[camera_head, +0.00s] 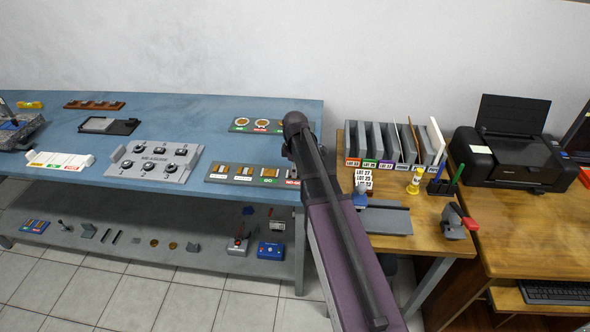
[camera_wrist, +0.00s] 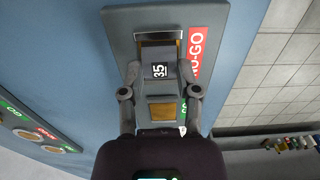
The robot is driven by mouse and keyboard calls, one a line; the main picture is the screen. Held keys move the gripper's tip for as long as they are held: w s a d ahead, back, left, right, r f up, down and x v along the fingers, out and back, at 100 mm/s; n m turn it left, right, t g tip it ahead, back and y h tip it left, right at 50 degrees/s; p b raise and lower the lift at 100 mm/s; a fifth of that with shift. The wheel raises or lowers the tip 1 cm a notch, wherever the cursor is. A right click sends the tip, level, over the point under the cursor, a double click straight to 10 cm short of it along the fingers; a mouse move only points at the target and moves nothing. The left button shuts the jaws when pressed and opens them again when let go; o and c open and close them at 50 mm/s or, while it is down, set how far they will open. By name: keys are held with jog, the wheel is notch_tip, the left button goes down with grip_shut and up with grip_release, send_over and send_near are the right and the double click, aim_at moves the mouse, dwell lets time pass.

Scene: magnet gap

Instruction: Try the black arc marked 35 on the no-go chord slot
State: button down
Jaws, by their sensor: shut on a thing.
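The black arc (camera_wrist: 158,72) with a white 35 label lies between the two fingers of my gripper (camera_wrist: 159,78) in the wrist view, and the gripper is shut on it. It sits over the grey chord-slot board, next to the red NO-GO label (camera_wrist: 197,48). Brass-coloured slot areas (camera_wrist: 163,112) show on the board above and below the arc. I cannot tell whether the arc touches the slot or hovers over it. In the head view the slot board (camera_head: 213,179) lies at the bench's front right corner; my arm hides the gripper and the arc.
A second board with round gauges (camera_head: 241,129) lies farther back on the blue bench (camera_head: 215,111). A grey fixture with black knobs (camera_head: 150,172) stands to the left. A wooden desk (camera_head: 450,213) with a file rack and a printer (camera_head: 512,150) is at the right.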

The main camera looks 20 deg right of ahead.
jog(key=shift+c, duration=1.3)
grip_release()
jog(key=c, duration=0.5)
jog(key=shift+r+p, duration=2.25)
